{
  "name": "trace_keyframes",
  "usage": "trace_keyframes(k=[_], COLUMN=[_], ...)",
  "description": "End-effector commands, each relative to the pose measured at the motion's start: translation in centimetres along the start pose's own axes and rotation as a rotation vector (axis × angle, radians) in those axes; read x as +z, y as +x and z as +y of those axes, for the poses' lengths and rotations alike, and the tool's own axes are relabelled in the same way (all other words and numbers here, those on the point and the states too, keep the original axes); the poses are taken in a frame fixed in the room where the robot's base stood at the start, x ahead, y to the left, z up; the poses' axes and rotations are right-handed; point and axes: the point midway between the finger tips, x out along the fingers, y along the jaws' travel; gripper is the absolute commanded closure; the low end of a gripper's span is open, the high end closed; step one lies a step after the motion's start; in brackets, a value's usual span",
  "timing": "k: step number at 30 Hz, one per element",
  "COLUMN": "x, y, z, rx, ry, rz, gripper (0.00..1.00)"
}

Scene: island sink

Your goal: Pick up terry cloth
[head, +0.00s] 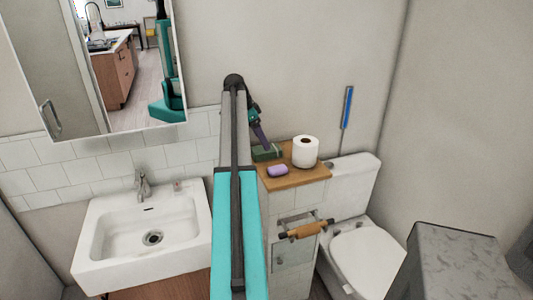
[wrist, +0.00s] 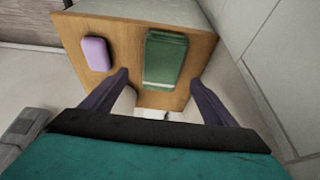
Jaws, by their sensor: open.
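The terry cloth (head: 267,154) is a folded green block lying on a wooden shelf top (head: 300,179). It also shows in the wrist view (wrist: 166,58), with pale stripes near its lower edge. My gripper (head: 262,142) is above the cloth, pointing down in the head view. In the wrist view my gripper (wrist: 158,77) is open, with its two dark purple fingers spread to the left and right of the cloth's lower end. Nothing is held between them. Whether the fingers touch the shelf cannot be told.
A purple soap bar (head: 278,171) lies beside the cloth, and also shows in the wrist view (wrist: 96,53). A white paper roll (head: 305,151) stands on the shelf's right part. A toilet (head: 366,257) is to the right, a sink (head: 150,232) to the left. The wall is close behind.

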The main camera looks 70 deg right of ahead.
Motion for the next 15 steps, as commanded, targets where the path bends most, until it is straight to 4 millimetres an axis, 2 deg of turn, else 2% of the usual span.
trace_keyframes(k=[15], x=[-0.2], y=[4.5], z=[-0.3], rx=[0.001], ry=[0.001], rz=[0.0], gripper=[0.2])
